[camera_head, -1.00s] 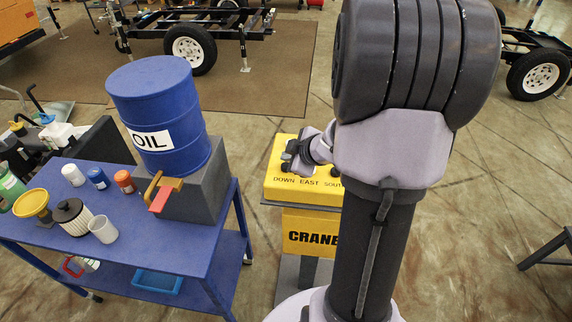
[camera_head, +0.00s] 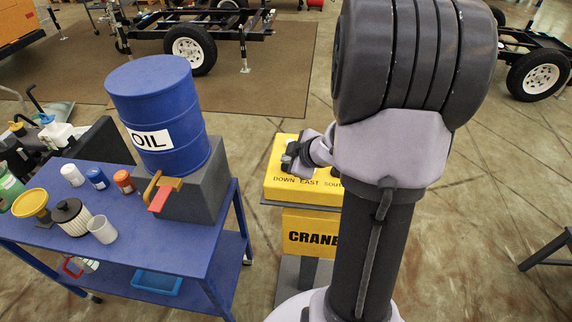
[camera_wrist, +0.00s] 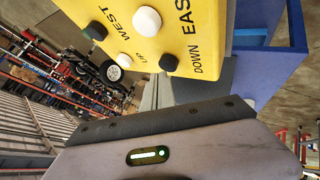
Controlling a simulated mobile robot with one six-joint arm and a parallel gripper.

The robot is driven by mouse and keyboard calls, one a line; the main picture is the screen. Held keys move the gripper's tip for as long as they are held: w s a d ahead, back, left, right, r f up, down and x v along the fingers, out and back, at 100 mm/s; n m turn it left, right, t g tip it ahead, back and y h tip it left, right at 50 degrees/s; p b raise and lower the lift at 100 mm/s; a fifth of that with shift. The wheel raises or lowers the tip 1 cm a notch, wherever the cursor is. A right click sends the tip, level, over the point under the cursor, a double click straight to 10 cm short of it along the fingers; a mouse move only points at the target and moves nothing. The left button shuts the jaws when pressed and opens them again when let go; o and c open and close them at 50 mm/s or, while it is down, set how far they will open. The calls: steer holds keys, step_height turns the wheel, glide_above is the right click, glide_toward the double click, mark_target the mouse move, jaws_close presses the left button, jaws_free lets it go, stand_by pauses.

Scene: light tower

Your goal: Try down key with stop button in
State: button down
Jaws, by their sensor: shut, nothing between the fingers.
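The yellow crane control box (camera_head: 272,190) stands right of the blue cart in the head view. Its front labels read DOWN, EAST and part of SOUTH. My gripper (camera_head: 293,157) is shut and empty over the box's left part, near the DOWN column. I cannot tell whether it touches a key. I see no stop button; my arm hides the box's right part.
The blue cart (camera_head: 180,234) is close on the left, carrying a blue oil drum (camera_head: 150,100) on a grey block with a red-handled tap (camera_head: 160,197). Trailers stand behind.

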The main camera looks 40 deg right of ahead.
steer(key=shift+f+b, duration=0.45)
steer(key=shift+f, duration=0.1)
stand_by(0.4)
stand_by(1.5)
steer(key=shift+r+p, duration=1.05)
steer(key=shift+p, duration=0.1)
step_height(320, 180, up, 5)
steer(key=p, duration=0.5)
steer(key=shift+r, duration=0.1)
